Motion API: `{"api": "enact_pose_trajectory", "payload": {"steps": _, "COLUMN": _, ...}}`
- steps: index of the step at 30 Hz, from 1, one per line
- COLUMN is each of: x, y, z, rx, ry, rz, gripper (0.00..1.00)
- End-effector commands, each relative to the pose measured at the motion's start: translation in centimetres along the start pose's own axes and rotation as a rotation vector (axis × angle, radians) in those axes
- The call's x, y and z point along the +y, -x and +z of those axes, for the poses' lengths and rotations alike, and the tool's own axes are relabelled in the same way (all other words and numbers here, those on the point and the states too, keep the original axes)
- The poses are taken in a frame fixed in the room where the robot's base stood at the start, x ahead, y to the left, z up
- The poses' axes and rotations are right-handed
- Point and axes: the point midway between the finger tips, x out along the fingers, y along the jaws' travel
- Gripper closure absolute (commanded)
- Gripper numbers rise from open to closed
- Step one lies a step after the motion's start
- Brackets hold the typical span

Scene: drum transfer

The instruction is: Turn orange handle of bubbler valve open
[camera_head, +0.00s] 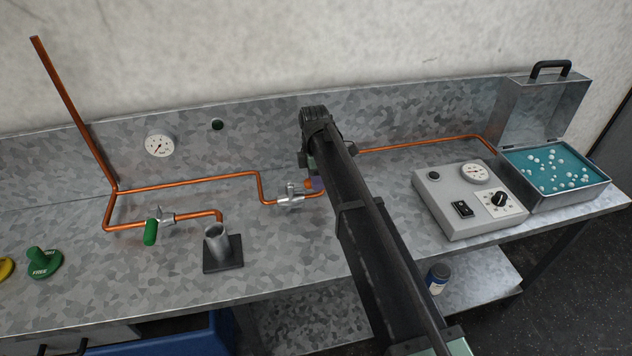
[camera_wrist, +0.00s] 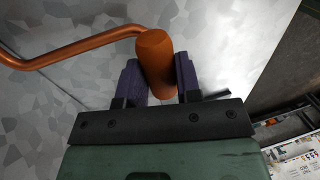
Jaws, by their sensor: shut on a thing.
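The orange handle (camera_wrist: 155,58) stands between the two purple fingers of my gripper (camera_wrist: 158,80) in the wrist view. My gripper is shut on it. In the head view my gripper (camera_head: 318,182) is mostly hidden by my dark arm. Only a small part of the orange handle (camera_head: 310,184) shows, beside the silver valve body (camera_head: 290,197). The valve sits on the copper pipe (camera_head: 190,183) along the back of the metal bench. The handle's far end and its exact angle to the pipe are hard to tell.
A green-handled valve (camera_head: 151,231) and a metal cup (camera_head: 217,242) are left of my arm. A grey control box (camera_head: 470,200) and an open case (camera_head: 570,196) with teal liquid and white balls stand right. A pressure gauge (camera_head: 159,145) is on the back panel.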

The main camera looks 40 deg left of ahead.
Motion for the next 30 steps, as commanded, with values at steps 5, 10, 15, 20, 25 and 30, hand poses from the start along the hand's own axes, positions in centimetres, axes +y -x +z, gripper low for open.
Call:
{"api": "enact_pose_trajectory", "payload": {"steps": 5, "x": 0.31, "y": 0.08, "z": 0.7, "rx": -0.005, "ry": 0.023, "rz": 0.001, "gripper": 1.0}}
{"api": "enact_pose_trajectory", "payload": {"steps": 10, "x": 0.39, "y": 0.1, "z": 0.86, "rx": -0.006, "ry": 0.032, "rz": 0.002, "gripper": 1.0}}
{"api": "enact_pose_trajectory", "payload": {"steps": 15, "x": 0.41, "y": 0.11, "z": 0.84, "rx": -0.006, "ry": 0.033, "rz": 0.002, "gripper": 1.0}}
{"api": "enact_pose_trajectory", "payload": {"steps": 20, "x": 0.43, "y": 0.13, "z": 0.83, "rx": -0.006, "ry": 0.033, "rz": 0.002, "gripper": 0.57}}
{"api": "enact_pose_trajectory", "payload": {"steps": 25, "x": 0.37, "y": 0.1, "z": 0.83, "rx": -0.006, "ry": 0.031, "rz": 0.002, "gripper": 0.43}}
{"api": "enact_pose_trajectory", "payload": {"steps": 30, "x": 0.33, "y": 0.12, "z": 0.84, "rx": -0.005, "ry": 0.03, "rz": 0.001, "gripper": 0.43}}
